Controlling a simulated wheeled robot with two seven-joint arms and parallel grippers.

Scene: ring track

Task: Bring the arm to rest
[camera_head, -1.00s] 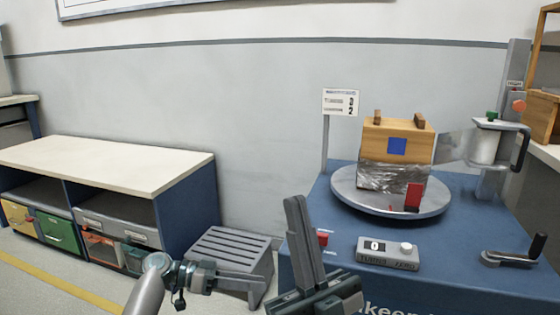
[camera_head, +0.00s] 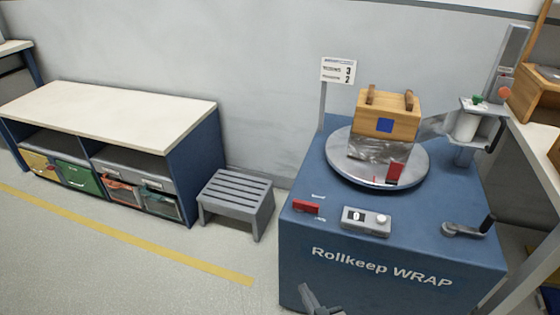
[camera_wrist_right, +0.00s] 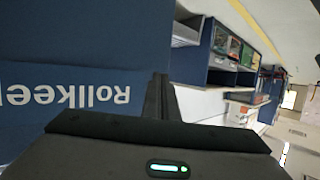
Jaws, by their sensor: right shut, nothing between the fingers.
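My right gripper (camera_head: 322,301) shows only at the bottom edge of the head view, low in front of the blue wrapping machine (camera_head: 370,277). In the right wrist view its fingers (camera_wrist_right: 160,97) are together with nothing between them, beside the machine's lettered front face. It is apart from the things on the machine's top. My left gripper is not in the head view. A wooden box (camera_head: 388,112) with a blue square sits on the round turntable (camera_head: 345,174), its lower part in clear film.
A grey step stool (camera_head: 236,197) stands left of the machine. A white-topped bench (camera_head: 110,118) with coloured drawers is farther left. A crank handle (camera_head: 468,228) and a film roll post (camera_head: 466,128) are on the machine's right. The floor in front of the bench is clear.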

